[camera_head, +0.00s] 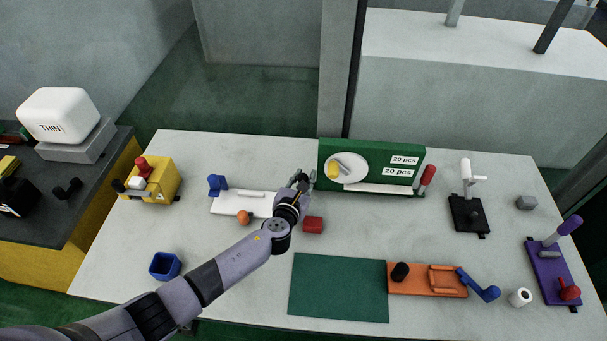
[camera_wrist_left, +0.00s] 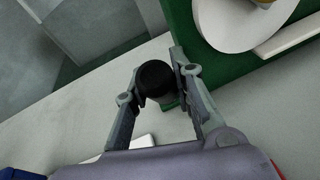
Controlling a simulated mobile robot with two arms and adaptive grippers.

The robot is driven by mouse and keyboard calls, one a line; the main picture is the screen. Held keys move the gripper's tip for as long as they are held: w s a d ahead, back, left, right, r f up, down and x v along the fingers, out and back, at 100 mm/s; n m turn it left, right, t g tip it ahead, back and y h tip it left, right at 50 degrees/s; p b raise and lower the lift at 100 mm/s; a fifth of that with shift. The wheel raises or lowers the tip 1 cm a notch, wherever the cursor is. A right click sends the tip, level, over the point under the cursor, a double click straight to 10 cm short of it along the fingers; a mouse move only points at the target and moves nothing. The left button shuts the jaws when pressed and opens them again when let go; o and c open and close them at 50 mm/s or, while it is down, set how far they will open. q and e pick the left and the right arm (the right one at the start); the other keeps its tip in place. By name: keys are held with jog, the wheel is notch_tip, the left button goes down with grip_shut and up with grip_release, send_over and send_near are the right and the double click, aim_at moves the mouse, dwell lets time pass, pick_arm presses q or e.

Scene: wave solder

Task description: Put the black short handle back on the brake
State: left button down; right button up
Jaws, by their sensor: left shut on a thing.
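My left gripper (camera_head: 300,178) is above the back middle of the white table, close to the left end of a green panel. In the left wrist view, its fingers (camera_wrist_left: 154,72) are shut on a short black round handle (camera_wrist_left: 157,80). My right gripper is not in view.
The green panel (camera_head: 375,150) has a white disc and a red handle. A white plate (camera_head: 230,203), red block (camera_head: 313,225) and black-based white lever (camera_head: 467,212) stand nearby. An orange base (camera_head: 425,290) and purple base (camera_head: 550,272) are at right. The table's front left is mostly clear.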

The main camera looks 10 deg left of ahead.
pick_arm(q)
jog(key=c, duration=1.3)
grip_release()
jog(key=shift+c, duration=0.2)
jog(key=v, duration=1.2)
